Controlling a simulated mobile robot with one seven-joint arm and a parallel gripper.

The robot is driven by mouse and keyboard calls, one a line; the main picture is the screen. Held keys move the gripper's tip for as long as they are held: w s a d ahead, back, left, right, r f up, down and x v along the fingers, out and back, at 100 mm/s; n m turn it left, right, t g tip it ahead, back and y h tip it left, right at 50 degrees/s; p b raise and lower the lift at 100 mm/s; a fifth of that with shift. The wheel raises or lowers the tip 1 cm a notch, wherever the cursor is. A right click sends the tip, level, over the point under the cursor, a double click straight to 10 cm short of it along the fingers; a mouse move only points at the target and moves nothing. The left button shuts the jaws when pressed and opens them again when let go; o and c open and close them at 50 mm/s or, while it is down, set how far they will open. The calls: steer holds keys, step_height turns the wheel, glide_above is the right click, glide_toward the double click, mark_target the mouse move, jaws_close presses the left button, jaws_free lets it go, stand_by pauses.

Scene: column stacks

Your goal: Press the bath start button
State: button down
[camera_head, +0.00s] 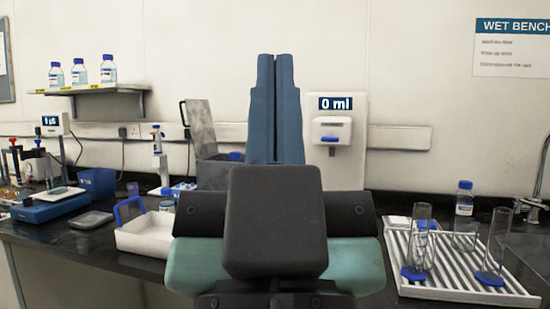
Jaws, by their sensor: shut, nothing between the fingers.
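My gripper (275,60) fills the middle of the view, its two blue-grey fingers together and empty, pointing away from me. Its dark body and the green wrist cover part of the bench. A grey box-like bath (213,175) with a raised speckled lid (201,126) stands on the bench just left of the fingers, partly hidden by my gripper. No start button can be made out on it; the bath's right side and lower front are covered. I cannot tell how far the fingertips are from it.
A wall dispenser (332,130) with a "0 ml" display is right of the fingers. A white tray (146,239) with a blue handle is at left. A ribbed rack (455,284) holding glassware is at right. A balance (55,206) and bottle shelf (90,89) are further left.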

step_height(320, 180, up, 23)
steer(key=p, duration=2.2)
steer(key=shift+p, duration=0.4)
steer(key=shift+f, duration=0.1)
steer(key=shift+d, duration=0.1)
